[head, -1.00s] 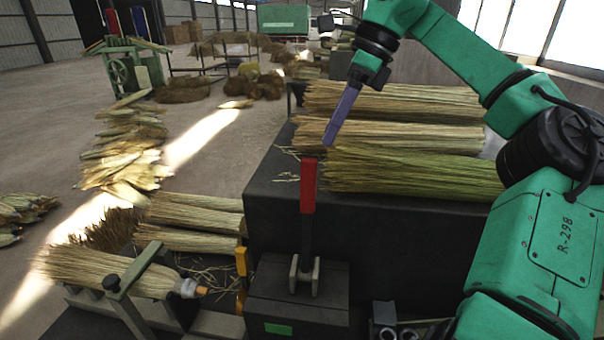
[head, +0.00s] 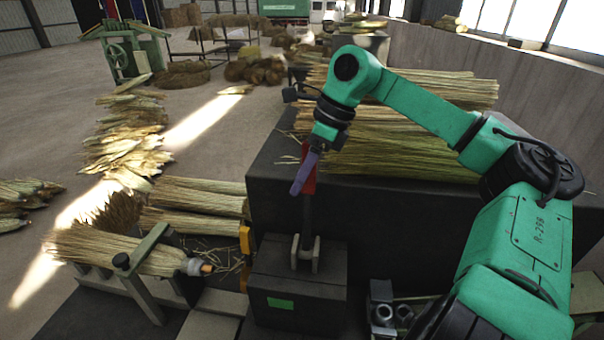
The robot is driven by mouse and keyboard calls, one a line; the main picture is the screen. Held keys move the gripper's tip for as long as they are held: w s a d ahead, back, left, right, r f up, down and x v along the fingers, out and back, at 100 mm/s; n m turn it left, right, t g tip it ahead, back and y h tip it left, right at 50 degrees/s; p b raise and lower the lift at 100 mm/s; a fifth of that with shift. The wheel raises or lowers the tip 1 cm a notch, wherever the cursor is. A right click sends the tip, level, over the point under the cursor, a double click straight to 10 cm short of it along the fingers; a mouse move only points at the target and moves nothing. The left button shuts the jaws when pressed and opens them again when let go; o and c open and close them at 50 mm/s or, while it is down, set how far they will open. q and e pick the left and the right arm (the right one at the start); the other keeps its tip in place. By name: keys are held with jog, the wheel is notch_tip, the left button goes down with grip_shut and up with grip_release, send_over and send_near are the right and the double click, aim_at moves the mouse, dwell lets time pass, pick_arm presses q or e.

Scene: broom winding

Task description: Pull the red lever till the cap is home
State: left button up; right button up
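The red lever (head: 311,184) stands upright on a dark block (head: 300,296) with a green label. My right gripper (head: 302,178) is at its red handle, with its purple fingers in front of it and covering most of it. I see the fingers edge-on, so whether they are apart or closed on the handle does not show. A broom bundle (head: 110,248) lies in a wooden-and-green holder at the lower left. A grey cap-like piece (head: 193,267) with an orange tip is at its right end. My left gripper is out of view.
A yellow block (head: 245,240) stands between the holder and the lever block. A large dark bench (head: 400,215) bearing straw bundles (head: 400,160) is behind the lever. Cut straw heaps (head: 128,140) lie on the floor at left.

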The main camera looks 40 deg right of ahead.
jog(key=shift+w+d, duration=0.1)
grip_shut()
jog(key=shift+f, duration=0.1)
dwell(1.0)
